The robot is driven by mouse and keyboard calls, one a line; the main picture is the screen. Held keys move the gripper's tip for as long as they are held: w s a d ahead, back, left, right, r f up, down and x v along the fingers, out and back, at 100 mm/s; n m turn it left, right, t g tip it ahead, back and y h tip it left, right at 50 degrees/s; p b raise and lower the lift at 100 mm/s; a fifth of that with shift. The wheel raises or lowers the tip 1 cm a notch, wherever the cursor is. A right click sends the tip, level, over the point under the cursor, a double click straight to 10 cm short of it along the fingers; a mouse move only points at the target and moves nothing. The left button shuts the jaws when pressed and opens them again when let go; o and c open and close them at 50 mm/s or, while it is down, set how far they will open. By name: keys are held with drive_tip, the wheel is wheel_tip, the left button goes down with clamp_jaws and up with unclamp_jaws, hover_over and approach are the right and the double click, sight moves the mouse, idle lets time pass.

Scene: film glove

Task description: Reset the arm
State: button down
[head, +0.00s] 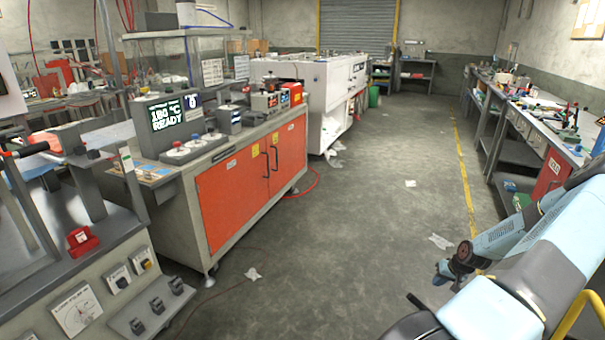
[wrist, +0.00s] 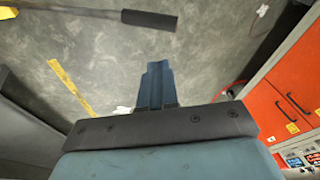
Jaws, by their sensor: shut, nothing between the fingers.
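My gripper (wrist: 158,84) shows in the wrist view as two blue-grey fingers pressed together, with no gap and nothing between them. It is over open grey floor, apart from the furniture. My light blue arm (head: 530,250) is at the lower right of the head view, bent and reaching toward the middle of the aisle. Its far end is small there, so I cannot make out the fingers in that view.
An orange-doored cabinet (head: 240,190) stands left of the aisle; its doors also show at right in the wrist view (wrist: 278,105). A cluttered workbench (head: 535,110) lines the right side. Paper scraps (head: 440,241) lie on the floor.

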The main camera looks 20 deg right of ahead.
drive_tip(key=w+a+r+n+g+h, duration=0.1)
drive_tip(key=a+r, duration=0.6)
drive_tip(key=r, duration=0.7)
drive_tip(key=w+a+r+n+h, duration=0.2)
drive_tip(key=a+r, duration=0.6)
drive_tip(key=r, duration=0.5)
drive_tip(key=w+a+r+n+g+h, duration=0.1)
drive_tip(key=a+r, duration=0.6)
drive_tip(key=r, duration=0.7)
drive_tip(key=s+a+r+t, duration=0.1)
drive_tip(key=s+a+r, duration=0.7)
drive_tip(key=a+r, duration=0.4)
drive_tip(key=s+a+r+n+t+y, duration=0.1)
drive_tip(key=s+a+r, duration=0.3)
drive_tip(key=s+a, duration=0.7)
drive_tip(key=s+t+y, duration=0.1)
drive_tip(key=s, duration=0.2)
drive_tip(key=shift+s+a+r+n+y, duration=0.2)
drive_tip(key=shift+s+a+n+y, duration=0.1)
drive_tip(key=shift+a, duration=0.1)
